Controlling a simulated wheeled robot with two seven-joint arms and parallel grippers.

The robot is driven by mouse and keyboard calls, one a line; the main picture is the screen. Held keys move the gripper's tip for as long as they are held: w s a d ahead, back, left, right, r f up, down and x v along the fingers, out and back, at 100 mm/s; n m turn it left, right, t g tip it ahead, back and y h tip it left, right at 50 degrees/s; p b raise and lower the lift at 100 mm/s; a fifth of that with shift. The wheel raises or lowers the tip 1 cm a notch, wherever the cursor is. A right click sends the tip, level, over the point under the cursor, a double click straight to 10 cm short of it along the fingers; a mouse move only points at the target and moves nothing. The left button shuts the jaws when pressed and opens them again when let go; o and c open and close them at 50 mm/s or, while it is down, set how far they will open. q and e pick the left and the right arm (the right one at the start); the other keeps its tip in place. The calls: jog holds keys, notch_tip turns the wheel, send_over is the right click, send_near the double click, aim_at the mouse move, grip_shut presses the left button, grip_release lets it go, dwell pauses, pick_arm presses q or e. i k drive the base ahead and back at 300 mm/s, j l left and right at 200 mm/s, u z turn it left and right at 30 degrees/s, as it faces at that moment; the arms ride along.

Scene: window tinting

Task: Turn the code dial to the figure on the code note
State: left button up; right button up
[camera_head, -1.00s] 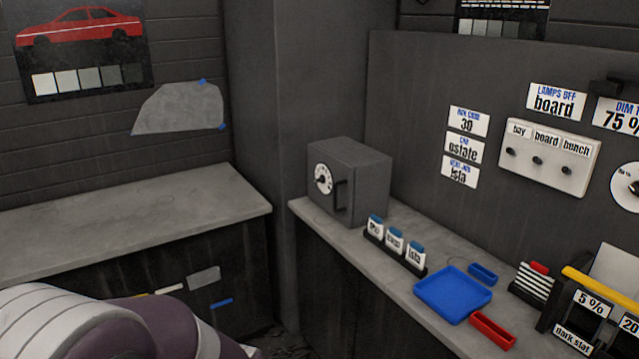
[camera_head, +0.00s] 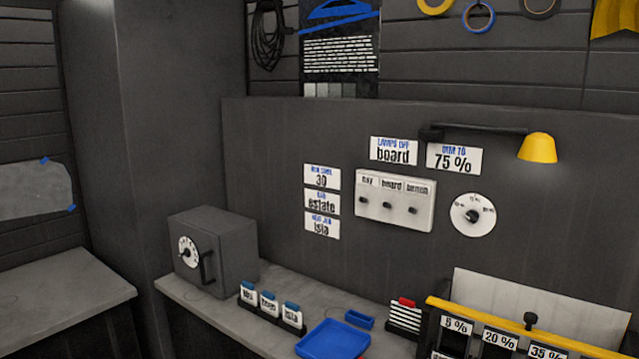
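The code dial (camera_head: 188,252) is a round white dial with a dark pointer on the front of a small dark grey safe (camera_head: 225,240). The safe stands on the bench at the left, its door handle (camera_head: 207,267) right of the dial. The dial's figures are too small to read. The code note (camera_head: 322,176) is a white card on the grey panel, top of three, and reads 30. Neither of my grippers is in view.
Labelled holders (camera_head: 270,307) stand on the bench (camera_head: 195,297) before the safe, with a blue tray (camera_head: 333,340) to their right. A switch box (camera_head: 395,200), a dimmer dial (camera_head: 473,214) and a yellow lamp (camera_head: 537,148) are on the panel. Space before the safe's face looks clear.

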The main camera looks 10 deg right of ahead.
aim_at(186, 253)
jog(key=i+j, duration=0.35)
jog(key=i+j+z, duration=0.1)
jog(key=i+j, duration=0.25)
jog(key=j, duration=0.15)
jog(key=i+j+z, duration=0.1)
jog(key=i+j, duration=0.55)
jog(key=j, duration=0.3)
jog(key=i+j+z, duration=0.1)
jog(key=i+j, duration=0.25)
jog(key=j, duration=0.15)
